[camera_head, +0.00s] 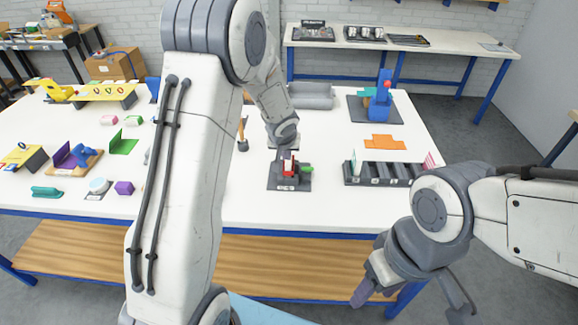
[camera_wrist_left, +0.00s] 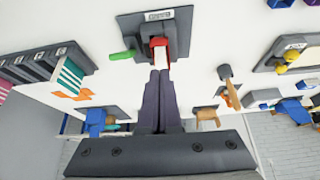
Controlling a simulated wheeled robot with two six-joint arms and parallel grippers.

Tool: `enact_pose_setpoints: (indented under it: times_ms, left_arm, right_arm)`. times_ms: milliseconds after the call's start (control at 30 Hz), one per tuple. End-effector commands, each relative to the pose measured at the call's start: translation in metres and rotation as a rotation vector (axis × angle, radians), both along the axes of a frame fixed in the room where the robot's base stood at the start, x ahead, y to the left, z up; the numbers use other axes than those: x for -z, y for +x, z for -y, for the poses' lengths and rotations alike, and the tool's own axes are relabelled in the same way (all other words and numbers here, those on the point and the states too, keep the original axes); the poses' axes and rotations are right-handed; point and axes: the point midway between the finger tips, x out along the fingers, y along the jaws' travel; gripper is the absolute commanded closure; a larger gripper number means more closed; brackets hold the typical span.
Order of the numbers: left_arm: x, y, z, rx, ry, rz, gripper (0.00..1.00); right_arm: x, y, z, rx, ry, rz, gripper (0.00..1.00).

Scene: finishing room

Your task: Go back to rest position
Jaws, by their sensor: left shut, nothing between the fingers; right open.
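My left gripper (camera_head: 287,156) is over the white table (camera_head: 340,205), its fingers shut and empty. In the left wrist view the shut fingers (camera_wrist_left: 159,74) point at a red and white piece (camera_wrist_left: 159,44) on a dark labelled base (camera_wrist_left: 180,22). I cannot tell whether the tips touch it. In the head view the red and white piece (camera_head: 289,168) sits on its base (camera_head: 290,186) with a green part (camera_head: 307,169) beside it. My right gripper (camera_head: 412,304) is open and empty, in front of the table's front edge at the right.
A dark slotted rack (camera_head: 383,179) stands right of the base. Behind it are an orange piece (camera_head: 385,142) and a blue device (camera_head: 380,103). Several small coloured parts and holders cover the left of the table. A back bench (camera_head: 380,40) stands by the wall.

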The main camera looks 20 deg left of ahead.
Motion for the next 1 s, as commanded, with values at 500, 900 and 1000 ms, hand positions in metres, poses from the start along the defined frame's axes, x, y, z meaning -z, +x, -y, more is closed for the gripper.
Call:
enact_pose_setpoints:
  times_ms: [500, 900, 1000]
  left_arm:
    - [-0.036, -0.054, 0.066, 0.145, 0.058, -0.067, 1.0]
    - [-0.071, -0.302, 0.172, 0.715, 0.054, -0.388, 1.0]
    - [-0.072, -0.338, 0.176, 0.811, 0.035, -0.435, 1.0]
  right_arm:
    - [0.01, 0.0, 0.0, -0.001, 0.0, 0.0, 0.43]
    - [0.029, 0.0, 0.0, -0.002, 0.0, 0.0, 0.43]
    - [0.031, 0.0, 0.0, -0.002, 0.0, 0.0, 0.43]
